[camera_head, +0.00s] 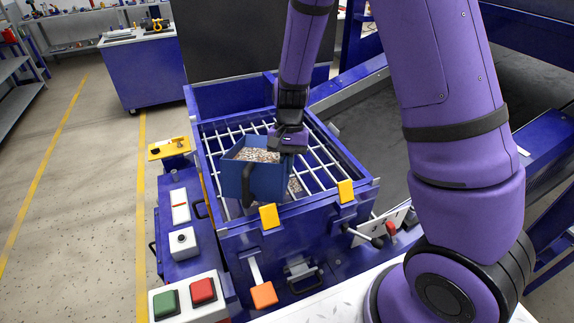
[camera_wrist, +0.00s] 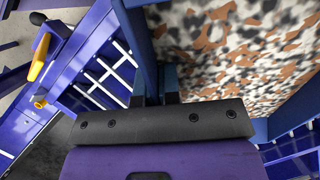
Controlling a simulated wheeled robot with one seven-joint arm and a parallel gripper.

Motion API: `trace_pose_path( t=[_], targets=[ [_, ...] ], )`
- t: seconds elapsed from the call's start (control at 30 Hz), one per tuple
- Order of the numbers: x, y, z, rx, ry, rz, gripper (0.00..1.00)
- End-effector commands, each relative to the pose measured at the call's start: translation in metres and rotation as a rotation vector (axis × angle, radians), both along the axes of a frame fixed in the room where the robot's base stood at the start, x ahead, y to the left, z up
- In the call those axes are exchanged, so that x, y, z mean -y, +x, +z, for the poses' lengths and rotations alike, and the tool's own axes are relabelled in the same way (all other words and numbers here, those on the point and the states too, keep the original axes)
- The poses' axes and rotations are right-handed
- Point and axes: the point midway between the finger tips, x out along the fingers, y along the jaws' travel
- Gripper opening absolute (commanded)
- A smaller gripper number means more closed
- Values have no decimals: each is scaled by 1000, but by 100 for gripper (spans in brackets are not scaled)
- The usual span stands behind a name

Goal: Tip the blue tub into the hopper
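The blue tub (camera_head: 268,182) is above the hopper's grid and looks close to upright, with a slight tilt I cannot judge well. Speckled brown, white and black chips (camera_head: 257,155) fill it, and they show large in the wrist view (camera_wrist: 240,50). My gripper (camera_head: 287,143) is shut on the tub's wall at its far right side; in the wrist view the fingers (camera_wrist: 156,88) pinch the wall. The blue hopper (camera_head: 226,98) has a white bar grid (camera_head: 318,160) across its mouth. Some chips (camera_head: 294,187) also show below the bars beside the tub.
Yellow clips (camera_head: 269,216) sit on the hopper's front rim. A panel with green and red buttons (camera_head: 203,291) stands at the front left. A dark conveyor belt (camera_head: 375,130) runs along the right. The floor left of the yellow line is clear.

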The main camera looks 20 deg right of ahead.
Motion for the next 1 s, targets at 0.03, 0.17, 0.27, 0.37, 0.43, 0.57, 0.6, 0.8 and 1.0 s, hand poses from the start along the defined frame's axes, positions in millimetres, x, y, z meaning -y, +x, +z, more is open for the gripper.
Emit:
trace_pose_path(
  t=[0.03,0.17,0.27,0.37,0.43,0.57,0.6,0.8,1.0],
  targets=[
    [0,0,0,-3,3,0,0],
    [0,0,0,-5,4,1,0],
    [0,0,0,-5,4,1,0],
    [0,0,0,-4,4,1,0],
    [0,0,0,-4,4,1,0],
    [1,1,2,-16,10,0,0],
    [1,1,4,-27,17,-1,0],
    [2,4,16,-97,58,-1,0],
    [3,5,23,-140,82,0,0]
  ],
)
